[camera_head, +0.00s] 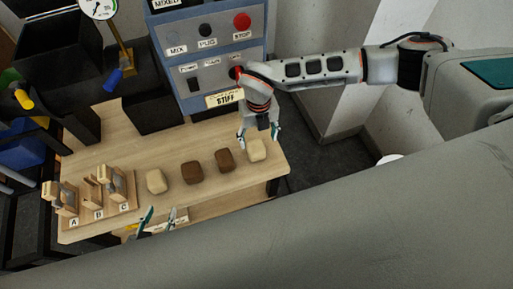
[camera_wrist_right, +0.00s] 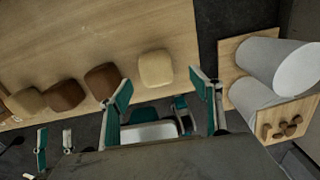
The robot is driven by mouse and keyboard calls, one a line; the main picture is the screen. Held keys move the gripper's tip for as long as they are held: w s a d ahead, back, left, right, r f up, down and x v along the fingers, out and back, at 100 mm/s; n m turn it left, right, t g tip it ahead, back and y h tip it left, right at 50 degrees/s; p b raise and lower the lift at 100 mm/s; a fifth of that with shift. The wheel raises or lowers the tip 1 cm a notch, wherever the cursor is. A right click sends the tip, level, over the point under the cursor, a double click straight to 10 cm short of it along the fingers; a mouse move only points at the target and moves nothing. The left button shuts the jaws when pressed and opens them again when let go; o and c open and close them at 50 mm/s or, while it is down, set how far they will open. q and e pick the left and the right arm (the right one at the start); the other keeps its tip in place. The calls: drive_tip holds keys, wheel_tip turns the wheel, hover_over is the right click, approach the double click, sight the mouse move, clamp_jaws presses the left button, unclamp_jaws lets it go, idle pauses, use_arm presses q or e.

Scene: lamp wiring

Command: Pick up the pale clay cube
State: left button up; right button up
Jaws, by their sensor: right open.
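Several rounded clay cubes stand in a row on the wooden table (camera_head: 115,150). My right gripper (camera_head: 260,133) is open and empty, above and close to the right-end pale cube. In the right wrist view that cube (camera_wrist_right: 155,68) sits just beyond the gap between the open fingertips (camera_wrist_right: 160,84). My left gripper (camera_head: 161,214) appears open and empty near the table's front edge.
Wooden holders lettered A, B and C (camera_head: 98,200) stand at the table's left. A blue-grey control panel (camera_head: 210,60) with buttons and a STIFF sign (camera_head: 224,99) stands behind the table. White cylinders (camera_wrist_right: 255,65) on a wooden surface show at right in the wrist view.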

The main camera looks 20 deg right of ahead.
hover_over(256, 150)
drive_tip(key=s, duration=0.2)
drive_tip(key=shift+w+a+f, duration=0.1)
drive_tip(key=shift+f, duration=1.3)
drive_tip(key=shift+w+a+f, duration=0.1)
drive_tip(key=shift+f, duration=1.25)
drive_tip(key=c, duration=1.6)
drive_tip(key=shift+c, duration=0.2)
drive_tip(key=shift+r, duration=0.15)
